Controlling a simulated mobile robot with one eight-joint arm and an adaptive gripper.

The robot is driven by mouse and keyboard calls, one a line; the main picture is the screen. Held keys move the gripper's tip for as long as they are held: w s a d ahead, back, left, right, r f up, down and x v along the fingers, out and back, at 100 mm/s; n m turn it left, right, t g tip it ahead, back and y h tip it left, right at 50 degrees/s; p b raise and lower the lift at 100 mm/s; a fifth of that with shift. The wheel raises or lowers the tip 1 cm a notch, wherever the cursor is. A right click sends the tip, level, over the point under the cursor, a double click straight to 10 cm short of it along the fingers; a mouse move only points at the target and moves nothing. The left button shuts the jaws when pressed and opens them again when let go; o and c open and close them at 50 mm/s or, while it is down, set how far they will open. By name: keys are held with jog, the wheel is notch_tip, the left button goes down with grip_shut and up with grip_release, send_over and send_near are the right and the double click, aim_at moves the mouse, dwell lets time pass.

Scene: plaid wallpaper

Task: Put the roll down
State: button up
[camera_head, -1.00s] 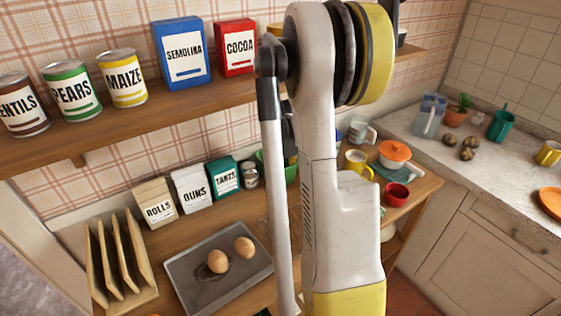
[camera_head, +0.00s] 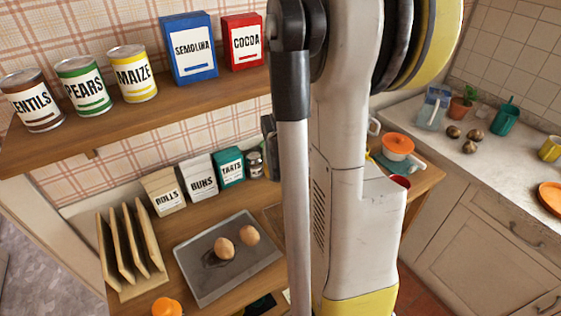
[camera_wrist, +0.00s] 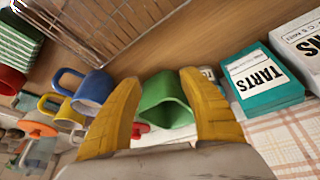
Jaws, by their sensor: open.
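Two brown rounded rolls, one left (camera_head: 224,248) and one right (camera_head: 249,235), lie on the grey baking tray (camera_head: 205,290) in the head view. They rest close together near a dark patch on the tray. My gripper (camera_wrist: 161,76) shows in the wrist view with its two yellow fingers spread apart and nothing gripped between them. A green container (camera_wrist: 165,103) appears beyond the gap between the fingers. No roll shows in the wrist view. In the head view my arm hides the gripper.
A wooden rack (camera_head: 128,245) stands left of the tray. Rolls (camera_head: 164,191), buns (camera_head: 200,178) and tarts (camera_head: 229,167) packets stand behind it. A wire basket (camera_wrist: 100,25), a blue mug (camera_wrist: 92,90) and a teal tarts box (camera_wrist: 262,80) are near the gripper. The shelf (camera_head: 130,117) overhangs the counter.

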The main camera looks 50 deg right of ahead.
jog(key=w+a+r+n+t+y, duration=0.1)
jog(key=a+r+n, duration=0.1)
jog(key=a+r, duration=0.4)
jog(key=w+a+r+n+t, duration=0.1)
jog(key=a+r+n, duration=0.15)
jog(key=a, duration=0.65)
jog(key=s+a+r+n+t+y, duration=0.1)
jog(key=s+a+r+n, duration=0.1)
jog(key=a, duration=0.6)
jog(key=s+a+r+n+t+y, duration=0.1)
jog(key=s+a+r+n, duration=0.2)
jog(key=a, duration=0.5)
jog(key=shift+s+a+r+y, duration=0.4)
jog(key=shift+s+r, duration=0.3)
jog(key=shift+s, duration=0.1)
jog(key=shift+d+f, duration=0.1)
notch_tip(320, 180, down, 4)
jog(key=b, duration=0.4)
jog(key=shift+f+b, duration=0.25)
jog(key=shift+b, duration=0.1)
